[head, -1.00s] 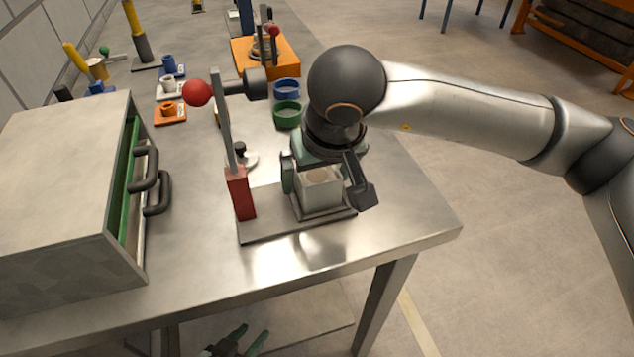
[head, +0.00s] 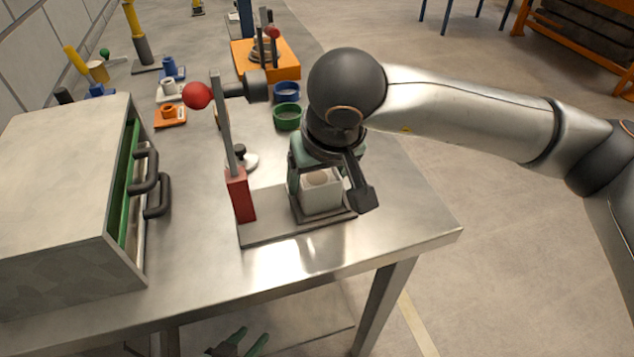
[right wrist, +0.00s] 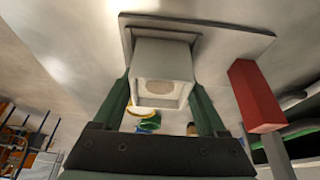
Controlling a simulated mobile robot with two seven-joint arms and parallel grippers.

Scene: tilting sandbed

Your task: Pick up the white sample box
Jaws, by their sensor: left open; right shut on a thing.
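The white sample box (head: 322,199) stands upright on the grey base plate (head: 272,229) near the front right of the metal table. A pale round patch shows in its top. My right gripper (head: 326,190) comes from above and is shut on the box, one finger on each side. The right wrist view shows the box (right wrist: 163,62) between the green fingers of my right gripper (right wrist: 162,90). No clear gap shows between box and plate. My left gripper (head: 246,341) is open and empty, low in front of the table at the bottom edge; part of it is cut off.
A red post (head: 240,196) with a grey lever and red ball (head: 197,95) stands just left of the box. A grey drawer cabinet (head: 62,190) with black handles is further left. Green (head: 288,117) and blue bowls lie behind. The table's right front corner is clear.

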